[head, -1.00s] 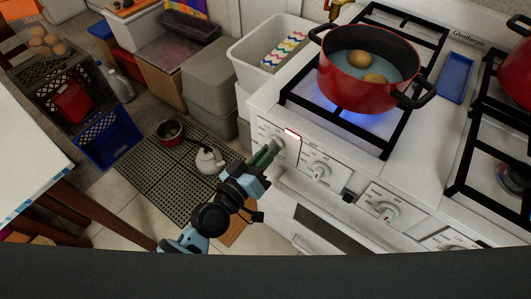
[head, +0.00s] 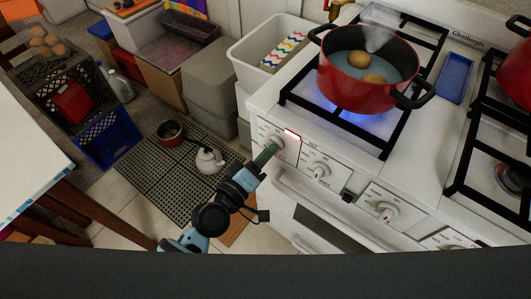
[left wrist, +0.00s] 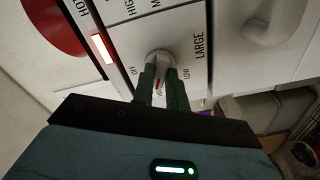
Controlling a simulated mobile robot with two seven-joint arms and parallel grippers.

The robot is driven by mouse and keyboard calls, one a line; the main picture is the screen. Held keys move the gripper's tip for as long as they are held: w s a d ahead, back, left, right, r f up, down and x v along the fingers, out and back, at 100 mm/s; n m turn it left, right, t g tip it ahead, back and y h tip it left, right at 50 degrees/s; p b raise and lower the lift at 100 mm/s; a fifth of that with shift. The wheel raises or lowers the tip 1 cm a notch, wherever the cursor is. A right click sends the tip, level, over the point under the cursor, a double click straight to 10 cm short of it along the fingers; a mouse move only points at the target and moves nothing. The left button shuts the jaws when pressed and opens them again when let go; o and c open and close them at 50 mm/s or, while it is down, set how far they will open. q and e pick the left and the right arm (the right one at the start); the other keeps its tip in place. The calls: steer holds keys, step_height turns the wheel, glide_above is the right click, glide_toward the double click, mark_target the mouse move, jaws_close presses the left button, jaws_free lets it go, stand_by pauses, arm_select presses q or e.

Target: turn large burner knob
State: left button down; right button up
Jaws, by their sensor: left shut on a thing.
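The large burner knob (head: 276,142) is at the left end of the white stove's front panel. In the left wrist view the round pale knob (left wrist: 158,60) stands between the green fingers, with "LARGE" printed to its right and "OFF" to its lower left. My left gripper (head: 269,153) reaches up to it from the lower left and is shut on its grip; its fingers (left wrist: 160,82) hide part of the knob and its pointer. A red-white indicator light (head: 292,134) glows beside it. My right gripper is in neither view.
A red pot (head: 369,68) with round yellowish food in water stands over a blue flame on the grate, steaming. More knobs (head: 318,172) line the panel to the right. A white bin (head: 246,55) stands left of the stove; a kettle (head: 207,160) is on the floor mat.

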arm_select(q)
steer(key=shift+n, duration=0.6)
steer(key=c, duration=1.4)
jaws_free()
steer(key=v, duration=0.7)
steer(key=shift+s+a+b, duration=0.25)
steer(key=shift+s+b, duration=0.05)
steer(key=shift+b, duration=0.1)
